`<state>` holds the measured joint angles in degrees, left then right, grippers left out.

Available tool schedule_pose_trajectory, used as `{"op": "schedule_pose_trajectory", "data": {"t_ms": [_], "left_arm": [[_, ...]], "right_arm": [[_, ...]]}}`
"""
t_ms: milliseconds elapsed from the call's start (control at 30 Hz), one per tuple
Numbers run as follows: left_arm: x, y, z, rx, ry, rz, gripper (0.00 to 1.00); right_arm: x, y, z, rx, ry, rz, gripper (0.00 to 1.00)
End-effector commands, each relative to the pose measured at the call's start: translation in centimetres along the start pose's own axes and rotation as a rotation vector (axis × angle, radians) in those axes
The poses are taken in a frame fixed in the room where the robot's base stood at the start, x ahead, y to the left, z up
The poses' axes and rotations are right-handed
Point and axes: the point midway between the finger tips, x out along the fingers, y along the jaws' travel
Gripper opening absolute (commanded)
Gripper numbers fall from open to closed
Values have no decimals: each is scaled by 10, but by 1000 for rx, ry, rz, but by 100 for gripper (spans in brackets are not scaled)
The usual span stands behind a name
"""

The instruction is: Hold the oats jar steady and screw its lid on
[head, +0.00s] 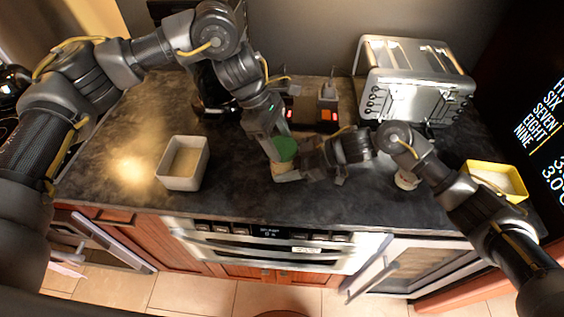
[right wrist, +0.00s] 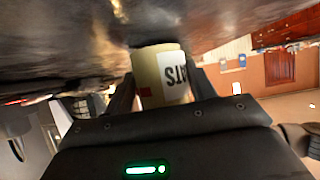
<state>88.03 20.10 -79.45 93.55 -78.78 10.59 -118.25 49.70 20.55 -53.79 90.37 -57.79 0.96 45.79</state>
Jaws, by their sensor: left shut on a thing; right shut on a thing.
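The oats jar (head: 281,177) stands on the dark countertop near its front middle, mostly hidden by my grippers. Its cream side and white label with upside-down letters show in the right wrist view (right wrist: 160,75). The green lid (head: 286,150) is at the top of the jar; whether it is seated on the thread cannot be told. My left gripper (head: 281,149) reaches down from above and is shut on the lid. My right gripper (head: 292,170) comes in low from the right and is shut on the jar, with a finger on each side in the right wrist view (right wrist: 160,88).
A white square bowl (head: 183,178) stands to the left and a yellow-rimmed container (head: 493,181) at the far right. A silver toaster (head: 414,85) stands at the back right. A small round item (head: 406,181) is partly under my right arm. The counter's front edge is close to the jar.

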Motion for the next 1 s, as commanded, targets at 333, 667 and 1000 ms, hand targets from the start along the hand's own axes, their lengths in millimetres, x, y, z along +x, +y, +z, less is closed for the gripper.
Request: {"op": "schedule_pose_trajectory", "data": {"t_ms": [333,667,1000], "left_arm": [[1,-2,1,148,-1,-72,33],[1,-2,1,455,2,-214,33],[2,-4,0,497,-1,-236,66]], "right_arm": [[-1,3,0,5,0,9,15],[-2,5,1,8,-1,15,15],[-4,7,1,9,-2,21,15]]}}
